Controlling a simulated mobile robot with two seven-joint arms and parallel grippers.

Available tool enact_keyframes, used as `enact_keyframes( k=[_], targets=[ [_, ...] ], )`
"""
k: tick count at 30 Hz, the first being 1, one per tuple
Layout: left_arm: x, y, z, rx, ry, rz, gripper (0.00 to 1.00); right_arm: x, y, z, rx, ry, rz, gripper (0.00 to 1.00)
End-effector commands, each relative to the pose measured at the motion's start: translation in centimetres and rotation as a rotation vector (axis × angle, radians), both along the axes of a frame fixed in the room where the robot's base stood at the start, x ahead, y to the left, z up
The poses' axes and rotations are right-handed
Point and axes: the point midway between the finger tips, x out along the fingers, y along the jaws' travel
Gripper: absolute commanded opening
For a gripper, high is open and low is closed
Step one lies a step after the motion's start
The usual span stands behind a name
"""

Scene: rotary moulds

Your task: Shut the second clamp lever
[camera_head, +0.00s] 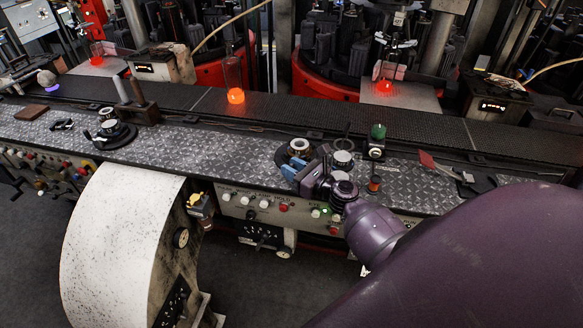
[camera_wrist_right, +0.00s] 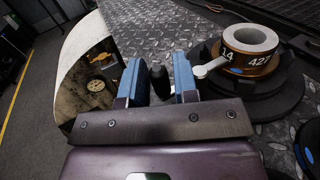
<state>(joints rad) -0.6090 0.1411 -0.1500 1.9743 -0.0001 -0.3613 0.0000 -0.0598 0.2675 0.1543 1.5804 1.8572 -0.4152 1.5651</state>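The right-hand mould has a metal ring with numbers (camera_wrist_right: 250,50) on a round black base (camera_wrist_right: 265,88); it also shows in the head view (camera_head: 299,147). A silver clamp lever (camera_wrist_right: 212,66) reaches left from the ring and passes behind a finger of my right gripper. A black knob (camera_wrist_right: 160,82), apparently the lever's end, is between the two blue fingers. My right gripper (camera_wrist_right: 159,82) is open around it, with visible gaps; contact is not clear. In the head view this gripper (camera_head: 306,178) is beside the mould. A second mould (camera_head: 108,124) is at the left. My left gripper is not in view.
A checker-plate bench (camera_head: 215,155) carries the moulds, with a dark conveyor (camera_head: 300,112) behind. A green-topped part (camera_head: 378,132) and a red-handled tool (camera_head: 428,160) lie right of the mould. A white curved cover (camera_head: 115,225) stands in front.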

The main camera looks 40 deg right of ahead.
Motion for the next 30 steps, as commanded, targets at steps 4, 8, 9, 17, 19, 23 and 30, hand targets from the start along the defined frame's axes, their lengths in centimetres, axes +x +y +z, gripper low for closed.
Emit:
enact_keyframes(
  k=[4,8,9,17,19,23,30],
  targets=[
    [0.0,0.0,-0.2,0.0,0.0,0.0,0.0,-1.8,-0.5,-0.2,-0.001,0.002,-0.002,0.28],
    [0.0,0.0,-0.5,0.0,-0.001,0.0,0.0,-4.1,-1.1,-0.2,-0.001,0.002,-0.002,0.28],
    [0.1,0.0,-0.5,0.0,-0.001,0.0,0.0,-4.9,-1.3,-0.2,-0.001,0.002,-0.002,0.28],
    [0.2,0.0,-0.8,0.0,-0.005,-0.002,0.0,-8.8,-2.3,-0.2,0.0,0.002,-0.001,0.28],
    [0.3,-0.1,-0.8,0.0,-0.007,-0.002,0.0,-9.4,-2.4,-0.1,0.0,0.001,-0.001,0.28],
    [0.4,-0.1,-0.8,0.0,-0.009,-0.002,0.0,-10.0,-2.6,-0.1,0.001,0.001,-0.001,0.28],
    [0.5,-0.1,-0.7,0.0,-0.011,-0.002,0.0,-10.2,-2.6,0.0,0.001,0.0,0.0,0.28]
  ],
)
